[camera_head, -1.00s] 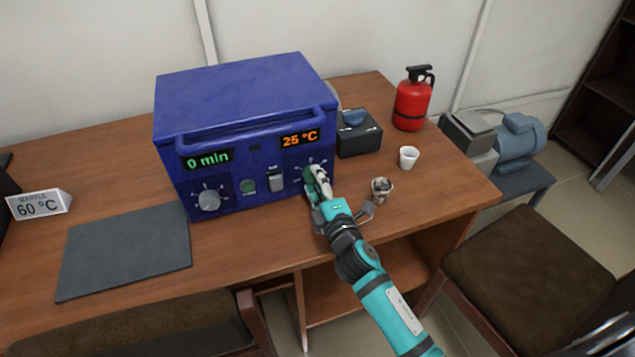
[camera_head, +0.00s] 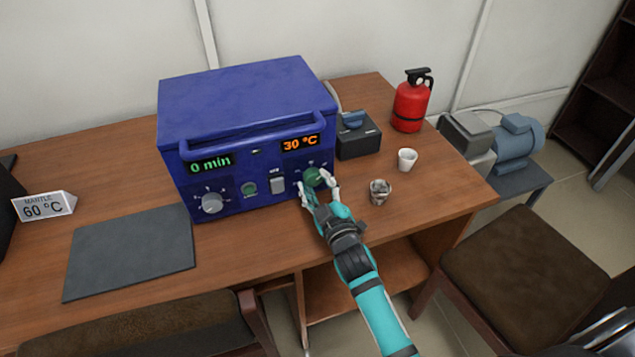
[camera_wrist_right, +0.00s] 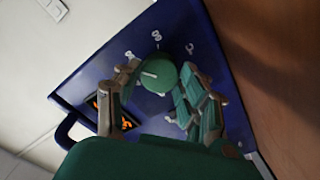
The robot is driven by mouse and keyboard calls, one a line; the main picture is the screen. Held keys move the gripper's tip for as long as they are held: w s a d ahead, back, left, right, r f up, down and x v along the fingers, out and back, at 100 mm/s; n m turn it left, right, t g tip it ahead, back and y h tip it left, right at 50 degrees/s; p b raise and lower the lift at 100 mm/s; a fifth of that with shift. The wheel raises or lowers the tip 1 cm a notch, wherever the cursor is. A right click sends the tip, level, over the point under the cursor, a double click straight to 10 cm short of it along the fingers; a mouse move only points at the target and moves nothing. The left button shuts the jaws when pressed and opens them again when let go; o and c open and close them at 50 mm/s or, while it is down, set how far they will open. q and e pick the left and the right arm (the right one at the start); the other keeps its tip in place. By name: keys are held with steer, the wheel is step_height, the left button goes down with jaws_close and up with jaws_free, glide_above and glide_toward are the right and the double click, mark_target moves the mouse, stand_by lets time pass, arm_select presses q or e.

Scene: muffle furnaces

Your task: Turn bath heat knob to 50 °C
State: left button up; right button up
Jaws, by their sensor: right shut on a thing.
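The blue bath unit (camera_head: 240,105) stands on the wooden table. Its right display (camera_head: 300,143) reads 30 °C in orange, and its left display (camera_head: 210,163) reads 0 min in green. The green heat knob (camera_head: 316,177) is on the front panel, below the orange display. My right gripper (camera_head: 318,187) is at this knob, with one finger on each side. In the right wrist view the knob (camera_wrist_right: 158,76) sits between the fingers of the right gripper (camera_wrist_right: 155,92), its pale pointer line visible. The gripper is shut on the knob. My left gripper is not in view.
A grey knob (camera_head: 212,203), a small green button (camera_head: 249,188) and a switch (camera_head: 277,184) share the panel. A metal cup (camera_head: 380,192) stands close right of my gripper, with a white cup (camera_head: 407,159) and red extinguisher (camera_head: 411,102) behind. A sign (camera_head: 44,206) reads MANTLE 60 °C.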

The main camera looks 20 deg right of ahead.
steer(key=shift+f+m, duration=0.1)
steer(key=shift+m, duration=0.4)
steer(key=o, duration=1.2)
steer(key=s, duration=1.2)
steer(key=shift+d, duration=0.2)
